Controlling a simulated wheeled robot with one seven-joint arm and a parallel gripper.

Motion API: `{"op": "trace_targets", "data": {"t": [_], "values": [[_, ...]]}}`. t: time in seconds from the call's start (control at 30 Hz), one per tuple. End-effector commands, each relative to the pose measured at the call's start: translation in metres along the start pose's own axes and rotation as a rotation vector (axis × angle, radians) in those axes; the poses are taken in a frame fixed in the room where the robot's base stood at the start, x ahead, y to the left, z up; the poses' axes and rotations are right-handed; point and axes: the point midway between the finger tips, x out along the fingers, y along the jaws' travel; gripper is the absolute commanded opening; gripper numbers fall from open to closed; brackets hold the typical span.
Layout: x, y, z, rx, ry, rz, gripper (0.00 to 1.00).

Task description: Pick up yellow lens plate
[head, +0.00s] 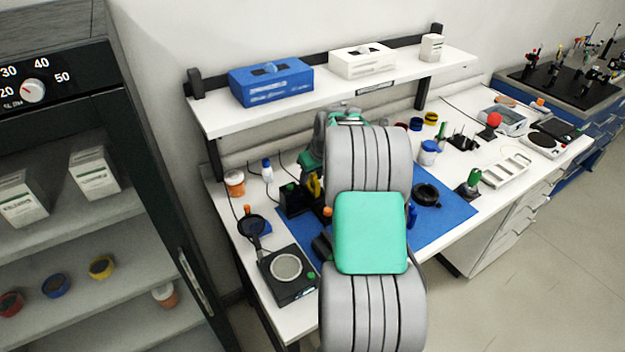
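A small yellow piece (314,186) stands upright by a dark block (294,199) on the bench, at the left of the blue mat. It looks like the yellow lens plate, but it is partly covered and too small to be sure. My grey and teal arm reaches over the middle of the bench and hides much of the mat. The arm's far end bends down on the left, just above the yellow piece. My gripper's fingers cannot be made out there, so whether they touch the piece or are open or shut is unclear.
A black device with a round plate (287,268) sits at the bench's front left. An orange-lidded jar (234,183) stands behind it. A shelf (340,92) with boxes overhangs the back. A black ring (426,194) lies on the blue mat (452,208). An open cabinet stands left.

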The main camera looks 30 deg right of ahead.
Motion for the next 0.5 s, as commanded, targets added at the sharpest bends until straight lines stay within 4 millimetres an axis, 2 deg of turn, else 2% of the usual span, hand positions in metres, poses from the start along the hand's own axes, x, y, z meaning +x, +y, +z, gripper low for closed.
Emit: {"op": "trace_targets", "data": {"t": [0.1,0.3,0.5], "values": [[0.0113,0.0001,-0.0013,-0.001,0.002,0.001,0.40],[0.0136,0.0001,-0.0010,-0.001,0.003,0.002,0.40],[0.0134,0.0000,-0.0009,-0.001,0.002,0.001,0.24]]}}
